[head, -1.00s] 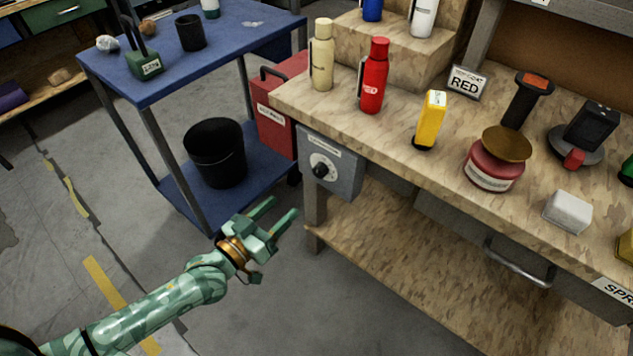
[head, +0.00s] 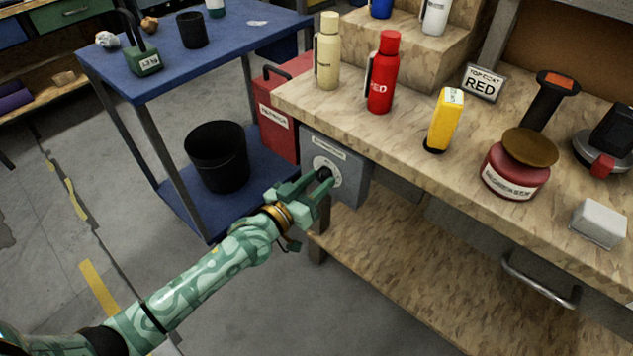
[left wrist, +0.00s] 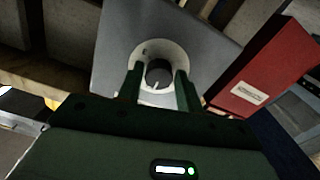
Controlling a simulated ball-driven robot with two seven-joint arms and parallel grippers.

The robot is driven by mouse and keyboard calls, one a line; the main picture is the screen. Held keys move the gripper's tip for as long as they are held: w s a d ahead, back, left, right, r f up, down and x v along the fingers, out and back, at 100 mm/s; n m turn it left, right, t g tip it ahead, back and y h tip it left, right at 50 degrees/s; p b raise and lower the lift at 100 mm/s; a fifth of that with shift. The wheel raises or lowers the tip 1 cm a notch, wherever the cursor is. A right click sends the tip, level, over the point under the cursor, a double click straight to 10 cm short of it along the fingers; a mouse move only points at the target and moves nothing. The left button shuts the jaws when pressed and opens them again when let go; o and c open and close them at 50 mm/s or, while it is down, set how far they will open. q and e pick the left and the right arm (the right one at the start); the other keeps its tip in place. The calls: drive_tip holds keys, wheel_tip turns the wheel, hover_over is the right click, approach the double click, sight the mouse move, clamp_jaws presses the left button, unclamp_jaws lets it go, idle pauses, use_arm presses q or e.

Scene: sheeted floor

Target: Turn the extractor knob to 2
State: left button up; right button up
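The extractor control is a grey box (head: 354,184) fixed under the left end of the workbench. Its black knob (head: 324,173) sits on a pale round dial (head: 331,181), partly hidden by my gripper in the head view. My left gripper (head: 314,184) is at the front of the box with its fingers pointing at the knob. In the left wrist view the fingers are open, one each side of the knob (left wrist: 158,74), with gaps visible. A white pointer mark shows low on the knob; the dial numbers are too small to read. My right gripper is not in view.
The workbench (head: 410,135) stands above and right of the box, carrying a red bottle (head: 382,75), a cream bottle (head: 328,55) and a yellow device (head: 444,120). A red cabinet (head: 277,125) stands left of the box. A blue cart (head: 120,70) holds a black bin (head: 217,158) below.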

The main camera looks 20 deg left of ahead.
use_arm(q)
drive_tip(key=c, duration=0.5)
